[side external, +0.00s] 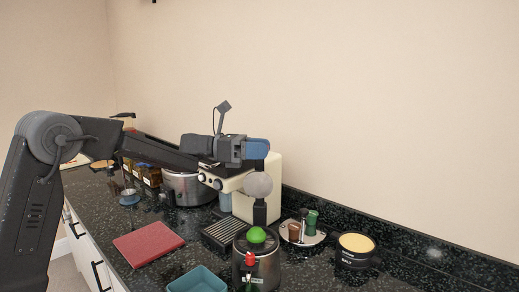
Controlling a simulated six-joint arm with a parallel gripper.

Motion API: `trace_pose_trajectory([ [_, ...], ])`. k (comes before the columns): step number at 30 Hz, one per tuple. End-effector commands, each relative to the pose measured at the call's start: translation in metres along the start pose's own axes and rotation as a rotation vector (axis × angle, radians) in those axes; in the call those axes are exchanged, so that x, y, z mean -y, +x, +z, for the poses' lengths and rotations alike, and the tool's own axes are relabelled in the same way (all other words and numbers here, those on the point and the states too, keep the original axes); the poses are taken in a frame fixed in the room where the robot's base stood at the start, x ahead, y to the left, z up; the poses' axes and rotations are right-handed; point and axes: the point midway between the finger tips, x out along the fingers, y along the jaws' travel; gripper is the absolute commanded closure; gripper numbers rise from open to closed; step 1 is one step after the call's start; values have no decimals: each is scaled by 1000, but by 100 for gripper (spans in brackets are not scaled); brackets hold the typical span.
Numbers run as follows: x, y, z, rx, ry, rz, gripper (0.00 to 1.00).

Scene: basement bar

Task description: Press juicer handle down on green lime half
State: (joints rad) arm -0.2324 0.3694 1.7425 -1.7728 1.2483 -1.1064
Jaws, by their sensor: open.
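The juicer (263,272) is a dark metallic round body at the front centre of the counter. The green lime half (257,235) sits on top of it, dome up. A black upright part with a round grey head (258,185) stands above and just behind the lime; it looks like the raised juicer handle. My gripper (257,151) is open, with a blue finger pad facing the camera. It is just above the grey head in the picture; whether they touch cannot be told. The second finger is hidden.
A cream machine (267,172) with a drip grate (222,233) stands behind. A red mat (148,243) and teal tray (197,281) lie left. A cup holder (301,234) and round tin (356,251) stand right. A steel pot (183,190) is behind my arm.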

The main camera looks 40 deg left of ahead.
Motion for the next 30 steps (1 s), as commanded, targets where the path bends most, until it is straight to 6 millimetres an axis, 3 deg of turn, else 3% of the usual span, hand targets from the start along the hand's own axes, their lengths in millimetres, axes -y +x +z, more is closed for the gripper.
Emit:
trace_pose_trajectory([
  [2,0,0,0,0,0,0,55],
  [16,0,0,0,0,0,-1,100],
  [30,4,0,0,0,20,-2,100],
])
